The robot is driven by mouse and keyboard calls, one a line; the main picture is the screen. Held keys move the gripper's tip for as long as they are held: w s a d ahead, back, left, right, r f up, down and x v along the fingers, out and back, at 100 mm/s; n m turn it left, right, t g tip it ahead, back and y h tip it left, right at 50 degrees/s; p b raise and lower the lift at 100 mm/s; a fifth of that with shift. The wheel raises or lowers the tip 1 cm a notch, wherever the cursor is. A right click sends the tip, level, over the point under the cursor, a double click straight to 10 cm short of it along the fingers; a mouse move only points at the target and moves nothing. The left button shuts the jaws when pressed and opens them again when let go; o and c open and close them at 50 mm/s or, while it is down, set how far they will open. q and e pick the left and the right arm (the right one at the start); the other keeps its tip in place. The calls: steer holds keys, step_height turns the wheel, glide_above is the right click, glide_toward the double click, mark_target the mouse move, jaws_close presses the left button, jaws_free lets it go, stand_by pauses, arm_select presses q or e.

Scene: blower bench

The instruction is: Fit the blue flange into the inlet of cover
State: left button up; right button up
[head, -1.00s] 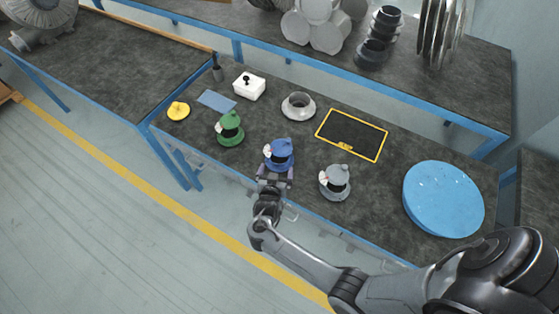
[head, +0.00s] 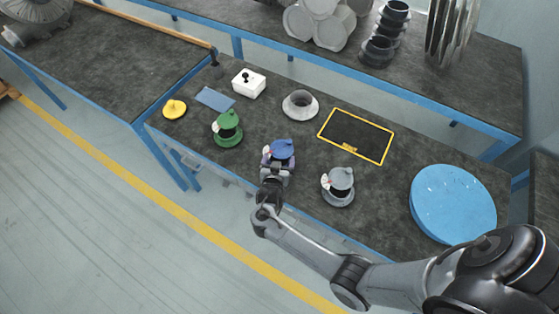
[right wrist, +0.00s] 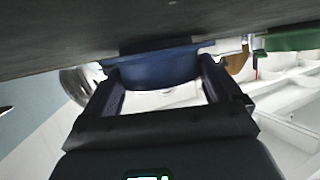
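The blue flange (head: 281,149) stands on the dark bench near its front edge, its blue cap-like top showing in the head view. My right gripper (head: 278,163) is at the flange's near side, with its fingers apart on either side of it. In the right wrist view the blue flange (right wrist: 160,68) sits between the two fingers (right wrist: 160,85), with what looks like a narrow gap at each side. I cannot tell which thing is the cover, and no inlet shows clearly. My left gripper is out of view.
A green flange (head: 227,128) stands left and a grey one (head: 339,186) right. A large blue disc (head: 453,204) lies at the right.

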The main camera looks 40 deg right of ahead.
steer(key=c, duration=0.7)
steer(key=shift+c, duration=0.4)
steer(key=shift+r, duration=0.15)
